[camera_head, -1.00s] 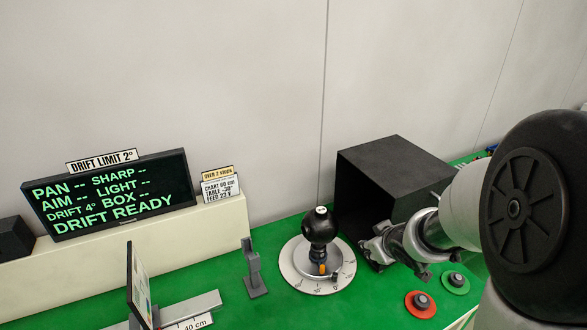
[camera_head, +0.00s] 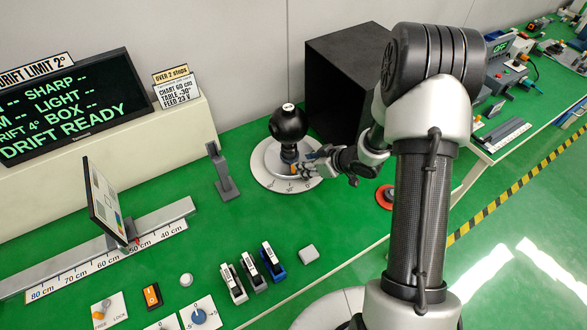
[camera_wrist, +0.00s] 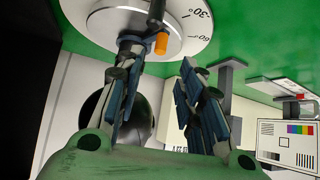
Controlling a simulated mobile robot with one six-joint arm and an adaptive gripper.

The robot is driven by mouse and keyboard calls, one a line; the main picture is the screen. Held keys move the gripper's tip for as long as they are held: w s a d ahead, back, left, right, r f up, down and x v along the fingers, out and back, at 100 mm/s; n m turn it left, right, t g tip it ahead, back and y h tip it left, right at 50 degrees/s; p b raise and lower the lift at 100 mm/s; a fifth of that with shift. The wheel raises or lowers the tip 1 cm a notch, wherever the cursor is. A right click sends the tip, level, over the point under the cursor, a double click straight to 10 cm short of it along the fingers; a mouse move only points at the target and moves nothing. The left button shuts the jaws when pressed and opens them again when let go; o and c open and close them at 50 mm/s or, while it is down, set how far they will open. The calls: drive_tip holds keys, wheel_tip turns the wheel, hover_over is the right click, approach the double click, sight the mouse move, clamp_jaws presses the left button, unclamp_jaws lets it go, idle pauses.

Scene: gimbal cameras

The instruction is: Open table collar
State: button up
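A black ball-shaped camera (camera_head: 289,126) stands upright on a black post at the middle of a white dial plate (camera_head: 262,177) marked in degrees. An orange-tipped lever (camera_head: 293,169) sits low at the post, and its orange tip shows in the wrist view (camera_wrist: 161,43). I take this lever to be part of the table collar. My gripper (camera_head: 308,168) is low over the right side of the dial, beside the orange tip. In the wrist view its two fingers (camera_wrist: 160,58) are spread with a gap between them, and the tip lies near the left fingertip. Contact cannot be told.
A black box (camera_head: 345,75) stands close behind my gripper. A red disc (camera_head: 384,197) lies to the right. A grey stand (camera_head: 222,172), a chart on a rail (camera_head: 105,200) and several switches are to the left and front. Green tabletop is clear between them.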

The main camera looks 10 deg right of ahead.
drive_tip(key=b+x, duration=0.2)
drive_tip(key=x, duration=0.7)
drive_tip(key=shift+c, duration=0.5)
clamp_jaws()
